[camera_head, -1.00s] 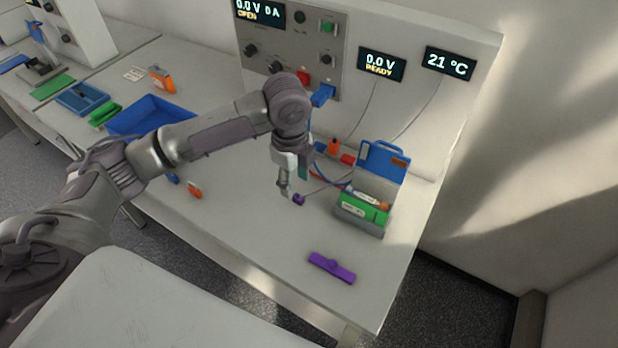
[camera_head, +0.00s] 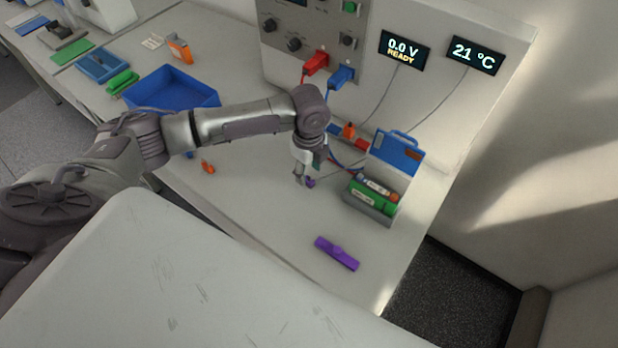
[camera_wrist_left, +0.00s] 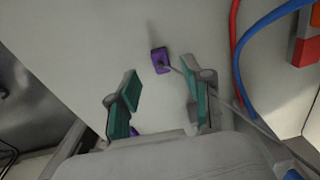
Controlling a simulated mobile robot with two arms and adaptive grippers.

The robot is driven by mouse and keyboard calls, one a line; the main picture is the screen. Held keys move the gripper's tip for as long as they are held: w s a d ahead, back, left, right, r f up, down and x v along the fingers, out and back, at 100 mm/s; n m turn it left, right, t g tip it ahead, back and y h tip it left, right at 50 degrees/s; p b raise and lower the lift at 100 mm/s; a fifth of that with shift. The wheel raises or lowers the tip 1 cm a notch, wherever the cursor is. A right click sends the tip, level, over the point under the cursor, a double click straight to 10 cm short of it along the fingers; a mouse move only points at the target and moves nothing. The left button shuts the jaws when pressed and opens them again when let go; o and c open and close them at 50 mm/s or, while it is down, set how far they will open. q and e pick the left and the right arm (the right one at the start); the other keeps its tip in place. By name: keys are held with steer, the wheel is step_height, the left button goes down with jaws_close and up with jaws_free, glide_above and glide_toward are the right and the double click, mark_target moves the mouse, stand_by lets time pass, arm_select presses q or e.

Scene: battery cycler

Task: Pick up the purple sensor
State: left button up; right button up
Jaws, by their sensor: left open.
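The purple sensor (camera_head: 311,183) is a small purple block on the end of a thin grey cable, on the white bench. In the left wrist view the sensor (camera_wrist_left: 160,55) sits just beyond the fingertips, roughly centred between them, with its cable leading off to the lower right. My left gripper (camera_head: 303,180) points down at the sensor and partly hides it in the head view. In the left wrist view the left gripper (camera_wrist_left: 162,88) has its green-padded fingers apart, with nothing between them. My right gripper is not in view.
A purple bar (camera_head: 337,253) lies nearer the bench's front edge. Red and blue cables (camera_wrist_left: 240,70) run close by. A blue bin (camera_head: 172,90) stands left.

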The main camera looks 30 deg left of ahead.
mark_target(309, 179)
arm_select(q)
step_height(309, 179, down, 3)
steer(key=shift+f+p, duration=0.1)
steer(key=shift+p, duration=0.2)
steer(key=shift+f, duration=0.1)
steer(key=c, duration=0.5)
jaws_close()
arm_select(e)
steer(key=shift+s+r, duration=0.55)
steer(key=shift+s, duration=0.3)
